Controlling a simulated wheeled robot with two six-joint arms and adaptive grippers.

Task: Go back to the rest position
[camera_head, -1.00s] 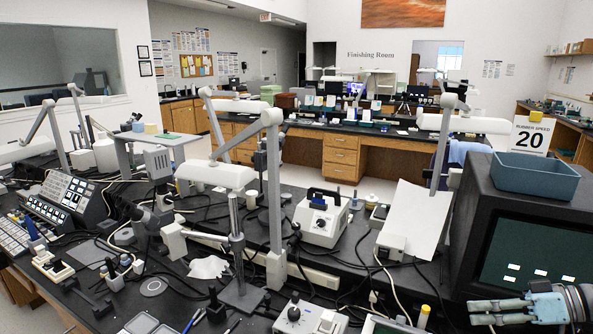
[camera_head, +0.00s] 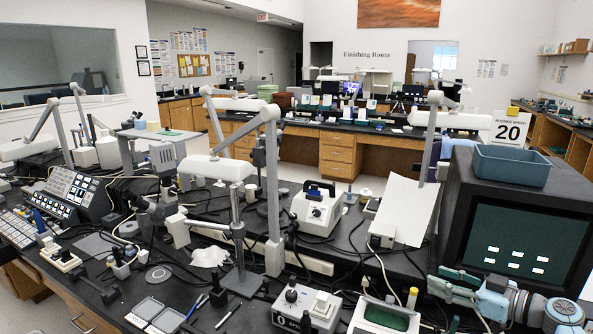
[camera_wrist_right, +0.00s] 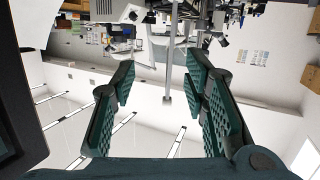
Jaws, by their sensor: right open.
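My right gripper (camera_head: 441,283) shows at the lower right of the head view, in front of the dark monitor, with its fingers pointing left. In the right wrist view its two green, ridged fingers (camera_wrist_right: 163,88) stand apart with nothing between them. The wrist camera shows the room upside down behind them. My left gripper is in neither view.
A boxy monitor (camera_head: 552,205) with a blue tray (camera_head: 512,166) on top stands at the right. The black bench (camera_head: 345,235) is crowded with lamps, cables and a white device (camera_head: 318,212). A green-topped box (camera_head: 386,317) lies below the gripper.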

